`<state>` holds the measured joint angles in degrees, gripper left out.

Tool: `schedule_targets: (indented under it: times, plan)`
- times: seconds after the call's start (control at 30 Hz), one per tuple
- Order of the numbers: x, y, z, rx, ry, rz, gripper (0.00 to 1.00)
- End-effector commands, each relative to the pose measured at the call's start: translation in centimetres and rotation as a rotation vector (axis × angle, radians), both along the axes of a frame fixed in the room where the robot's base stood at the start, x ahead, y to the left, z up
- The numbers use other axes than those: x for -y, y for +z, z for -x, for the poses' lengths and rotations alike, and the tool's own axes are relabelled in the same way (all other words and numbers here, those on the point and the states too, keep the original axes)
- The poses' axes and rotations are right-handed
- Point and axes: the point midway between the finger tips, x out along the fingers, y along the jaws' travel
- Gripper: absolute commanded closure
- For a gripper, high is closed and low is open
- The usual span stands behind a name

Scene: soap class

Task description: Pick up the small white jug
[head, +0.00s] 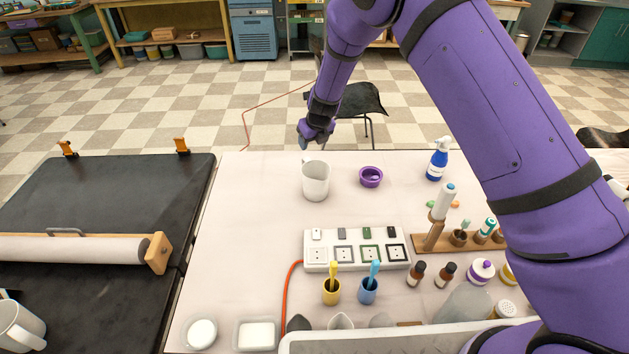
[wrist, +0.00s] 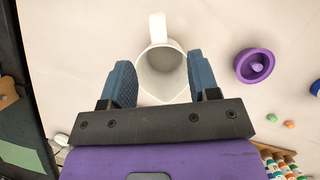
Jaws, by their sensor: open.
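A small white jug (head: 316,182) stands upright on the pale table, near its far edge, in the head view. In the wrist view the jug (wrist: 163,66) is seen from above, with its handle pointing to the top of the picture. My gripper (head: 311,140) is above and just behind the jug in the head view. In the wrist view my gripper (wrist: 163,82) is open, with one blue finger on each side of the jug's lower part. The fingers hold nothing. I cannot tell how far above the jug they are.
A white socket block (head: 356,250) lies in front. The table left of the jug is clear.

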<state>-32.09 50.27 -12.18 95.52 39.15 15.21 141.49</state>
Motion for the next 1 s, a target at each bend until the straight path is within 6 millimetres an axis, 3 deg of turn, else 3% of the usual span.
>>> schedule_targets:
  times: [0.4, 0.73, 1.0]
  plan:
    - [-1.1, -4.9, -1.3, -0.009, -0.049, -0.010, 0.45]
    - [-1.5, -7.2, -2.2, -0.007, -0.047, -0.010, 0.45]
    - [-2.1, -10.5, -3.4, -0.008, -0.047, -0.009, 0.45]
